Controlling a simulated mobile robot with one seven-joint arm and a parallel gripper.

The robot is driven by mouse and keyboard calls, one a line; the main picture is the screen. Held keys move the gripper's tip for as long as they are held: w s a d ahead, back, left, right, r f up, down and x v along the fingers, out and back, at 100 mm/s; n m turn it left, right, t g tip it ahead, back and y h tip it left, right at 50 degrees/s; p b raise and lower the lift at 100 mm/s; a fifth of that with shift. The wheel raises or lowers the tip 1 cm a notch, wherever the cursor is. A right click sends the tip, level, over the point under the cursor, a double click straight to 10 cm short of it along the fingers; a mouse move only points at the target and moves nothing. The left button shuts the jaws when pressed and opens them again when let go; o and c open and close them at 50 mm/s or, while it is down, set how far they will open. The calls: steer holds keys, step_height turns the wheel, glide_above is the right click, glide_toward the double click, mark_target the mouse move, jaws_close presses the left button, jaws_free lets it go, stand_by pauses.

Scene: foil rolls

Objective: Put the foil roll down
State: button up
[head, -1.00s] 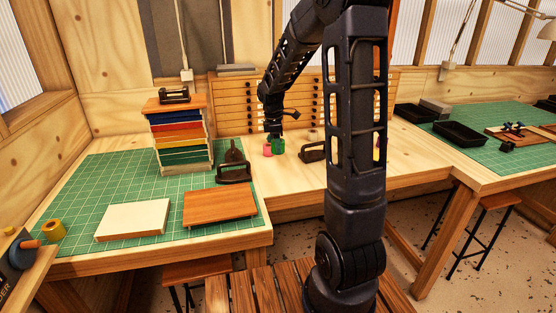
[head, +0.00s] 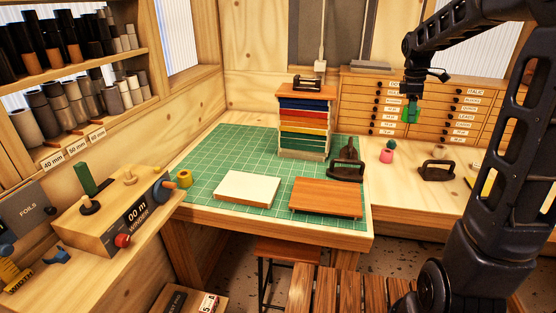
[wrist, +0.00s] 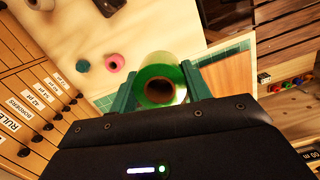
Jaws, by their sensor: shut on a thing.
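My gripper (head: 410,101) is shut on a green foil roll (head: 411,115), held up in the air in front of the drawer cabinet in the head view. In the wrist view, the green roll (wrist: 171,73) sits between the two teal fingers of my gripper (wrist: 159,70), its brown hollow core facing the camera. A pink roll (head: 387,157) stands on the wooden bench below, apart from my gripper; it also shows in the wrist view (wrist: 109,66).
A small dark roll (head: 391,145) stands behind the pink one. A black-handled tool (head: 437,171) is to the right. The green cutting mat (head: 200,165) carries a stack of coloured trays (head: 303,125), a white pad (head: 247,189) and a brown board (head: 326,198). A winder (head: 120,215) stands front left.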

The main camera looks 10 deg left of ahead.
step_height(320, 180, up, 11)
steer(key=w+a+r+n, duration=0.2)
steer(key=w+a+n, duration=0.15)
steer(key=a, duration=0.65)
steer(key=w+a+r+n+t, duration=0.15)
steer(key=w+a, duration=0.35)
steer(key=a, duration=0.5)
steer(key=w+a+r+n+g, duration=0.1)
steer(key=w+a+r+n, duration=0.3)
steer(key=a, duration=0.7)
steer(key=s+a+f+n, duration=0.1)
steer(key=s+a+n, duration=0.15)
steer(key=a, duration=0.85)
steer(key=s+a+f+n+t, duration=0.1)
steer(key=s+a, duration=0.2)
steer(key=a, duration=0.8)
steer(key=s+a+f+n, duration=0.2)
steer(key=a, duration=0.9)
steer(key=s+a+f+n+y, duration=0.1)
steer(key=s+a+f+n, duration=0.2)
steer(key=s+a, duration=0.65)
steer(key=f, duration=2.5)
steer(key=w+f, duration=0.1)
steer(key=f, duration=1.1)
steer(key=shift+a+f, duration=0.25)
steer(key=shift+f, duration=0.15)
